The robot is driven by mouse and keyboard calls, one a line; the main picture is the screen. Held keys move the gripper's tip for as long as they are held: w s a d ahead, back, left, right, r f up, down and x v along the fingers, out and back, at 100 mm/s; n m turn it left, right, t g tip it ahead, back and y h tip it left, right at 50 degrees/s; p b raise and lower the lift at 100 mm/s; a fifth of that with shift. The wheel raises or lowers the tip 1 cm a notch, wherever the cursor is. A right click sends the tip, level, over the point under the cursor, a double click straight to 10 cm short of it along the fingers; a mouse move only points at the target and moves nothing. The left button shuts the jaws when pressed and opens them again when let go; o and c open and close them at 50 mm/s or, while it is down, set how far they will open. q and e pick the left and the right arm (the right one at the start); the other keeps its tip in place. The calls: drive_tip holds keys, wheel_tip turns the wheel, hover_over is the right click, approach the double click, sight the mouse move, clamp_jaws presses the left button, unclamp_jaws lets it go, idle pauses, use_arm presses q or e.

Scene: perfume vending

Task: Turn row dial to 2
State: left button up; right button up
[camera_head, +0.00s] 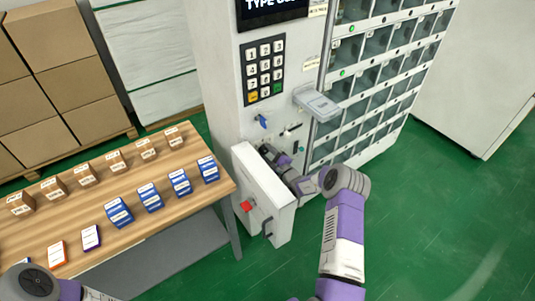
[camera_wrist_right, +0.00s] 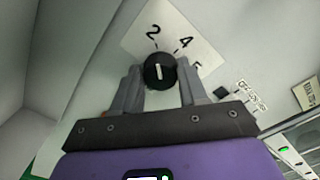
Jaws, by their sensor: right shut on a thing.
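The row dial (camera_wrist_right: 160,71) is a round black knob with a white line, on a pale label plate (camera_wrist_right: 130,42) marked 2, 4 and a partly hidden figure. In the right wrist view the white line stands nearly upright, close to the direction of the 2. My right gripper (camera_wrist_right: 160,88) is shut on the dial, one grey finger on each side. In the head view my right gripper (camera_head: 270,153) reaches into the machine behind the open white door, and the dial is hidden. Only a part of my left arm shows at the lower left; its gripper is out of view.
The open door (camera_head: 262,205), with a red button and a dark handle, stands close to my right arm. A keypad (camera_head: 264,70) is above. A wooden table (camera_head: 170,210) with several small boxes is to the left. Green floor is free at the right.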

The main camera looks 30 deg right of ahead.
drive_tip(key=o, duration=1)
drive_tip(key=shift+o, duration=0.2)
drive_tip(key=s+p, duration=0.1)
drive_tip(key=s, duration=0.6)
drive_tip(key=shift+s+d, duration=0.3)
